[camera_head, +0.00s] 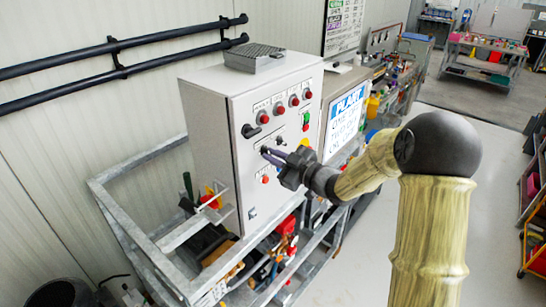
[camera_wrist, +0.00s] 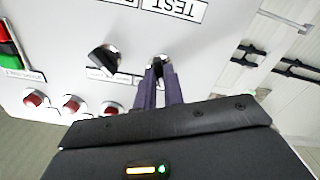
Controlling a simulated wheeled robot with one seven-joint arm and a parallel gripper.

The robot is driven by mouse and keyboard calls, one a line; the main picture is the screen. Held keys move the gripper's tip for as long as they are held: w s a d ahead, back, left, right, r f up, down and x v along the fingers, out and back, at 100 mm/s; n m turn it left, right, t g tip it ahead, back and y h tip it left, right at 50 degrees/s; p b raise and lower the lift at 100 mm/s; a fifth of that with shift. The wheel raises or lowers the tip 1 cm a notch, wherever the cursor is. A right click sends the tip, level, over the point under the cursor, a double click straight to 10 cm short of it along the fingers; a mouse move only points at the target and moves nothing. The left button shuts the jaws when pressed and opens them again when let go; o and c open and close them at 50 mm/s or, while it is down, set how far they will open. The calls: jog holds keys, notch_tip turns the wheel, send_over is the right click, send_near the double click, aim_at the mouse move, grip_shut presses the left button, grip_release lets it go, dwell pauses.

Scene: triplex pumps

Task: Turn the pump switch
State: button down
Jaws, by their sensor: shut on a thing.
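The light grey control cabinet (camera_head: 245,190) stands in the middle of the head view, with lamps and dark knobs on its front. My gripper (camera_head: 267,152) reaches its front face from the right. In the wrist view my gripper's two purple fingers (camera_wrist: 159,85) are shut on a small dark switch (camera_wrist: 158,61) on the panel. The fingers hide most of this switch, so its turn angle is unclear. A larger black knob (camera_wrist: 104,58) sits to its left in the wrist view, apart from the fingers.
Red lamps (camera_wrist: 72,103) and a green and red button (camera_wrist: 8,45) share the panel. A metal frame (camera_head: 125,225) surrounds the cabinet's lower part, with tools below. A blue and white sign (camera_head: 347,120) stands close on the right. Open floor (camera_head: 350,260) lies in front.

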jog(key=m+p, duration=0.1)
jog(key=m, duration=0.3)
jog(key=shift+r+m, duration=0.1)
jog(key=shift+m, duration=0.3)
jog(key=c, duration=1.5)
grip_release()
jog(key=b+v, duration=0.6)
jog(key=v, duration=1.1)
jog(key=shift+d, duration=0.2)
